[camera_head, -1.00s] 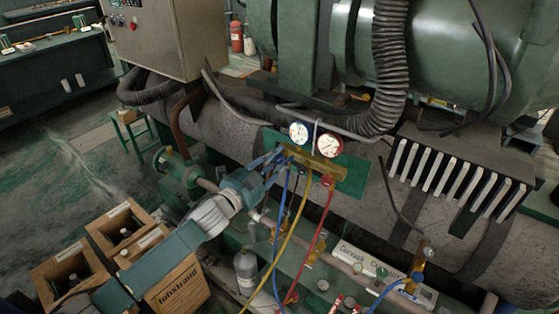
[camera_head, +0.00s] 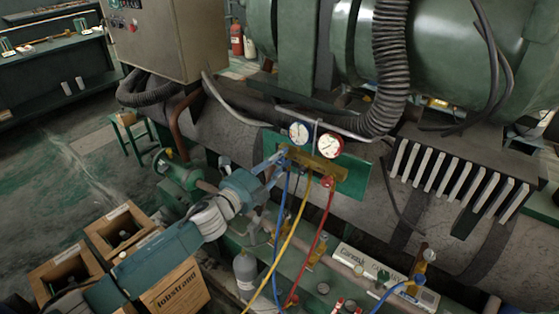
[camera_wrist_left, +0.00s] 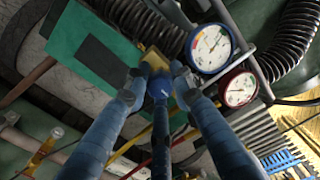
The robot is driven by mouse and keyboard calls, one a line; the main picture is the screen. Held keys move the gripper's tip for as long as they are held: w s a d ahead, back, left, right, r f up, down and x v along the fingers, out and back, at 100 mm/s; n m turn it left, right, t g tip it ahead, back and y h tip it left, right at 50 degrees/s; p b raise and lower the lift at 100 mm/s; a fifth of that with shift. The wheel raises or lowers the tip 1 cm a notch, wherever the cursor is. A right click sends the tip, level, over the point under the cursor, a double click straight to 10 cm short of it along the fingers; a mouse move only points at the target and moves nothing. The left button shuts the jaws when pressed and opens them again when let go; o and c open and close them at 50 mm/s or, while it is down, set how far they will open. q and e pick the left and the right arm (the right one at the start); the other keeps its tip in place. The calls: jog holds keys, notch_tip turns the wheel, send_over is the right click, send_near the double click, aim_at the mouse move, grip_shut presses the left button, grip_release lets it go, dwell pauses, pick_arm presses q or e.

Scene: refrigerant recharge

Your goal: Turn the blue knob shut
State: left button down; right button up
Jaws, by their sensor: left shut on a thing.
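The brass manifold (camera_head: 312,165) sits on a green plate (camera_head: 352,180) on the machine, with a blue-rimmed gauge (camera_head: 300,131) and a red-rimmed gauge (camera_head: 330,145) above it. My left gripper (camera_head: 281,160) reaches in from the left to the manifold's left end. In the head view the fingers largely hide that knob. A red knob (camera_head: 327,181) shows at the right end. My right gripper is not in view.
Blue, yellow (camera_head: 293,232) and red (camera_head: 323,232) hoses hang below the manifold, close to my left gripper. Wooden crates (camera_head: 178,290) stand at the lower left. A ribbed black duct (camera_head: 391,70) runs above the gauges.

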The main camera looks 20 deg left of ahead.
pick_arm(q)
jog(key=shift+a+f, duration=0.1)
jog(key=shift+a, duration=0.05)
jog(key=c, duration=1.5)
grip_release()
jog(key=shift+a, duration=0.1)
jog(key=shift+o, duration=0.2)
jog(key=shift+s, duration=0.3)
jog(key=v, duration=1.1)
jog(key=shift+a, duration=0.15)
jog(key=shift+s, duration=0.15)
